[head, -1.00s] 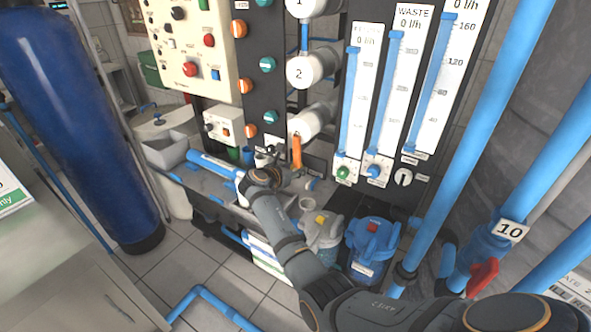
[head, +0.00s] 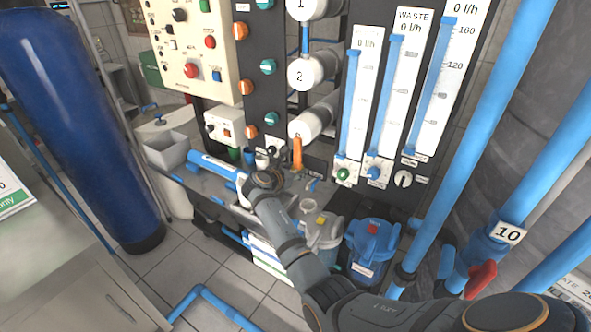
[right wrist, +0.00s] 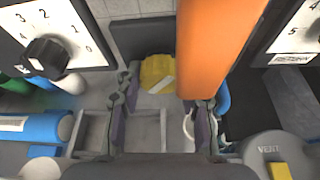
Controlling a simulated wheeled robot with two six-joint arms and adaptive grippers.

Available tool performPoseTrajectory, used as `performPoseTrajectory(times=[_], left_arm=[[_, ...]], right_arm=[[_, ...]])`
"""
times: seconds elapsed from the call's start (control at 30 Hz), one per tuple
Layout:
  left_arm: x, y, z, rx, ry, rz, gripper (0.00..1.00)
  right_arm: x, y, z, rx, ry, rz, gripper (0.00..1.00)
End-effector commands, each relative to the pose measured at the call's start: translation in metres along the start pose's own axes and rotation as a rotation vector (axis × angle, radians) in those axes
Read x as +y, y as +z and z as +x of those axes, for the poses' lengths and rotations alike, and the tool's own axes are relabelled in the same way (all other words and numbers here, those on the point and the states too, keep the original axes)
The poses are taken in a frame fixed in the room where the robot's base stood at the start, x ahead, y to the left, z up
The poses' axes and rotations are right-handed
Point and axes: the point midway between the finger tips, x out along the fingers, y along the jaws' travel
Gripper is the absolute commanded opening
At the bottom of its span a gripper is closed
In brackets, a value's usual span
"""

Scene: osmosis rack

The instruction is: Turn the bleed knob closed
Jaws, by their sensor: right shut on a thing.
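The likely bleed knob is a yellow knob (right wrist: 158,72) with a pale pointer stripe, in the middle of the right wrist view. My right gripper (right wrist: 163,92) has one finger on each side of it and is shut on it. An orange pipe in front hides part of the right finger and the knob's right side. In the head view my right gripper (head: 272,168) is at the lower part of the rack panel, where my wrist hides the knob. My left gripper is in neither view.
The orange pipe (right wrist: 215,45) hangs close to the right finger. A black knob (right wrist: 47,58) on a numbered white dial is left of the gripper. A grey tray and a blue tube (right wrist: 35,130) lie below. Flowmeters (head: 390,95) stand right of the gripper.

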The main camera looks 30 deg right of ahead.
Motion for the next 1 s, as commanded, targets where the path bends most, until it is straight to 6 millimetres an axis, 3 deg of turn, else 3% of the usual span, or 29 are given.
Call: performPoseTrajectory(times=[0.4,1.0], left_arm=[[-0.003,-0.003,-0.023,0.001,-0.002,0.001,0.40],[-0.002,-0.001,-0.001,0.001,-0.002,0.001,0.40]], right_arm=[[-0.002,0.001,0.000,-0.001,0.129,0.309,0.07],[-0.002,-0.002,0.002,-0.002,0.305,0.734,0.07]])
